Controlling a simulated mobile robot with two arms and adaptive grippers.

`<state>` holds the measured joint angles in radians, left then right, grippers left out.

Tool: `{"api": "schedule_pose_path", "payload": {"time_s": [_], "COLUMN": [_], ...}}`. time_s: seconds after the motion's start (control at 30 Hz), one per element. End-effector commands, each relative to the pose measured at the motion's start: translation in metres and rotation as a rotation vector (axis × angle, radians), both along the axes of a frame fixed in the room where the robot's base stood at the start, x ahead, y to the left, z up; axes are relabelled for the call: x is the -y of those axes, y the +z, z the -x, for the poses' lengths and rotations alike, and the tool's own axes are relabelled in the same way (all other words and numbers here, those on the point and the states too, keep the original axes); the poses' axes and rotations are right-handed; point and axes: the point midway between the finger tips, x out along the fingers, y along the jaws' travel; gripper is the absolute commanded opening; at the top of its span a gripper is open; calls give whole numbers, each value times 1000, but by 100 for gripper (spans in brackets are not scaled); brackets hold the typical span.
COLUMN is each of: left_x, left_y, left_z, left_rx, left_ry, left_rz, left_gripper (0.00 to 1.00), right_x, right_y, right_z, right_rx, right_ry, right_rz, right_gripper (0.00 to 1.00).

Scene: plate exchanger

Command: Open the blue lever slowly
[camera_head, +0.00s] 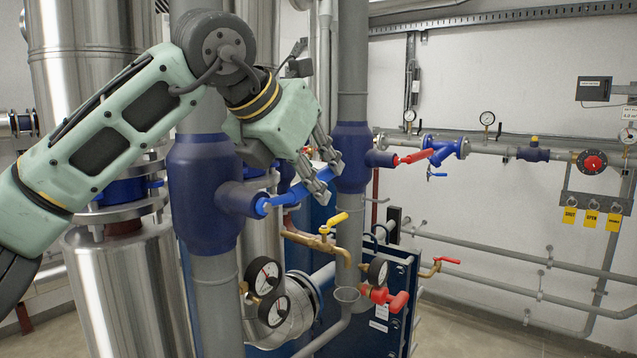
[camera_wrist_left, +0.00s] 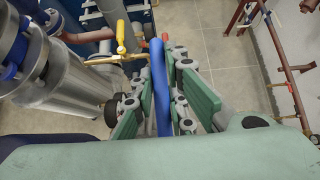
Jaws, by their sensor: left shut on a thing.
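The blue lever (camera_head: 291,194) sticks out to the right and slightly upward from the blue valve body (camera_head: 204,192) on the grey vertical pipe. My left gripper (camera_head: 322,172) comes from above and is shut on the lever near its outer end. In the left wrist view the blue lever (camera_wrist_left: 161,88) runs between the two fingers of the left gripper (camera_wrist_left: 160,100). The fingers hide part of the lever's outer end in the head view. My right gripper is not in view.
A second blue valve (camera_head: 351,158) with a red lever (camera_head: 415,156) stands just right of the gripper. A yellow-handled valve (camera_head: 334,220) and pressure gauges (camera_head: 272,309) sit below. A steel tank (camera_head: 125,290) stands at left. Wall pipes run along the right.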

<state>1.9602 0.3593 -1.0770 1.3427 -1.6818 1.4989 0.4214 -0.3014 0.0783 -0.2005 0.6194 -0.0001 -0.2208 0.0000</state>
Motion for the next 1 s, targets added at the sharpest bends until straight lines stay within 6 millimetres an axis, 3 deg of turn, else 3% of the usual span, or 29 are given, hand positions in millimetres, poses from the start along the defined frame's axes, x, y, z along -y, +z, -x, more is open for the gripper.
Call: {"api": "schedule_pose_path", "payload": {"time_s": [0.03,0.13,0.47,0.5,0.7,1.0], "left_x": [-1,-2,-2,-3,-2,-2], "left_y": [-1,4,13,13,11,11], "left_z": [0,1,2,2,2,3], "left_rx": [23,57,74,74,72,71], "left_ry": [3,3,4,4,2,1], "left_rz": [21,45,58,58,55,54], "left_gripper": [0,0,0,15,32,32], "right_x": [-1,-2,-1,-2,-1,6], "right_y": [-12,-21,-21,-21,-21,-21], "right_z": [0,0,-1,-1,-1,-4], "right_rx": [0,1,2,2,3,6], "right_ry": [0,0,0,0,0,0], "right_rz": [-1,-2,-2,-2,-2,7], "right_gripper": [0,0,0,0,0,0]}}
